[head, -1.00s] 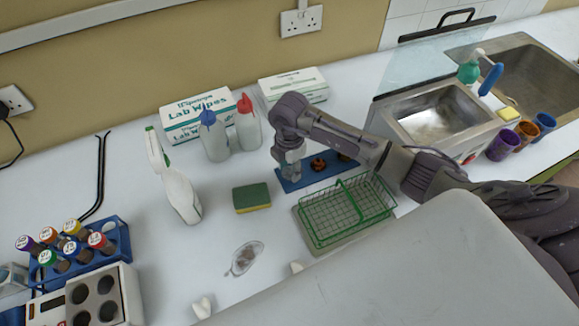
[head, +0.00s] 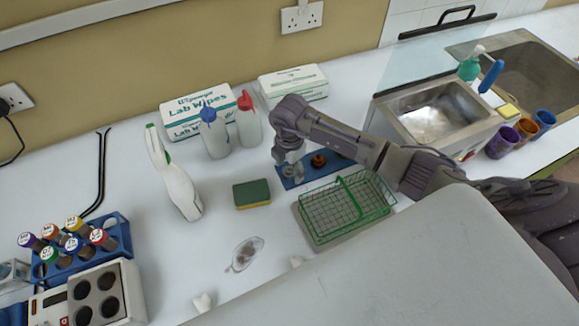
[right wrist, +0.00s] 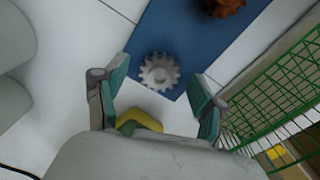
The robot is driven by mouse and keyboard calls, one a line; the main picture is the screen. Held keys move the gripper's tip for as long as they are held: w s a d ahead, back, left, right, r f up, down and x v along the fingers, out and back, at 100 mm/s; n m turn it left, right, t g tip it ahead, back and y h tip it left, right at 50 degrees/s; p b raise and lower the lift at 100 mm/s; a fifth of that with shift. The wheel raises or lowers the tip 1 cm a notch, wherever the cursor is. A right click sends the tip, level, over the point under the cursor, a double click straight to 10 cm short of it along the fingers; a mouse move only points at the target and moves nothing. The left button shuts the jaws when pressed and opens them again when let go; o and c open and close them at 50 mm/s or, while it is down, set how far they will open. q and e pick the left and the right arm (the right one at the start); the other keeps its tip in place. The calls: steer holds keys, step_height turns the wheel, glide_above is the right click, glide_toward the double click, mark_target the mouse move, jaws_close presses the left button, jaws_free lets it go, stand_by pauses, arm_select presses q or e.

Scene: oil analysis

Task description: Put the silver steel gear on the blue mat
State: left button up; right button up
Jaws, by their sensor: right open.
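The silver steel gear (right wrist: 160,72) lies flat on the blue mat (right wrist: 190,30), close to the mat's near end in the right wrist view. In the head view the blue mat (head: 289,182) is partly covered by my right arm, and the gear (head: 298,171) shows small at its left end. My right gripper (right wrist: 157,76) is open, its teal-padded fingers on either side of the gear in the picture and apart from it. In the head view my right gripper (head: 287,158) is just above the mat's left end. My left gripper is not in view.
A rusty brown gear (head: 319,161) lies farther along the mat. A green wire basket (head: 345,208) stands close in front of the mat. A sponge (head: 252,194) lies to the left. Bottles (head: 214,135) and a Lab Wipes box (head: 195,108) stand behind.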

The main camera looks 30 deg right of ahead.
mark_target(290, 170)
step_height(290, 170, up, 12)
steer(key=b, duration=0.2)
steer(key=shift+r, duration=0.15)
stand_by(0.5)
